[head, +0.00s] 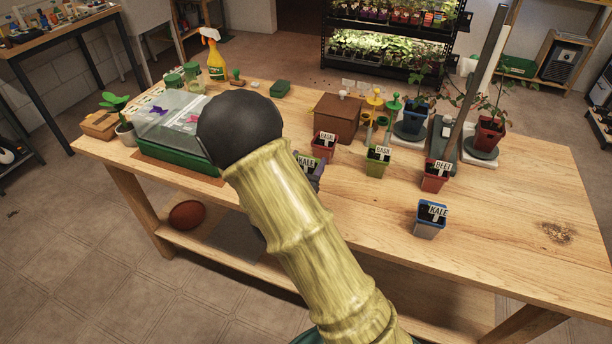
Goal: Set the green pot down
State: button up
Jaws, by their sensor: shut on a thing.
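A green pot (301,154) with a white KALE label shows just past my arm in the head view, mostly hidden by the arm. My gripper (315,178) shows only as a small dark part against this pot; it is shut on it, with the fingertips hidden. I cannot tell whether the pot touches the table (335,215) or hangs above it. Another green pot (376,169), labelled BASIL, stands upright on the table to the right, apart from my gripper.
A red BASIL pot (325,151) stands close behind the held pot. A red BEET pot (432,183) and a blue KALE pot (428,230) stand to the right. A green tray with a clear cover (180,125) is at left. The table's right part is clear.

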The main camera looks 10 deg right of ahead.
jog(key=shift+f, duration=1.85)
jog(key=shift+f+b, duration=0.1)
jog(key=shift+b, duration=0.25)
jog(key=o, duration=1.1)
jog(key=shift+c, duration=0.2)
jog(key=shift+r, duration=0.2)
jog(key=v, duration=1.2)
jog(key=shift+f, duration=0.1)
